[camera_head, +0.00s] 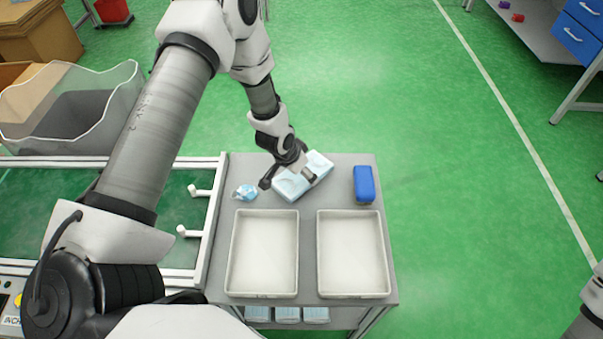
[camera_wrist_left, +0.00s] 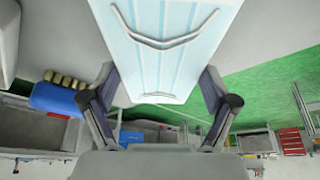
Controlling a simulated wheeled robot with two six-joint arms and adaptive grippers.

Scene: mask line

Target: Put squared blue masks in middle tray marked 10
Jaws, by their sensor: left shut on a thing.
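A pale blue squared mask pack (camera_head: 318,163) is in the grasp of my left gripper (camera_head: 290,177), at the back of the grey table. In the left wrist view the pack (camera_wrist_left: 160,45) fills the space between the two fingers of my left gripper (camera_wrist_left: 158,92). Whether the pack touches the table is unclear. A small crumpled light blue mask (camera_head: 245,192) lies to the left of the gripper. Two empty white trays, a left one (camera_head: 234,265) and a right one (camera_head: 352,255), stand side by side in front. No number is readable on them. My right gripper is out of view.
A dark blue box (camera_head: 364,183) stands behind the right tray. Several light blue packs (camera_head: 287,314) sit on the lower shelf. A framed conveyor (camera_head: 212,215) with white pegs borders the table's left side. Green floor is open to the right.

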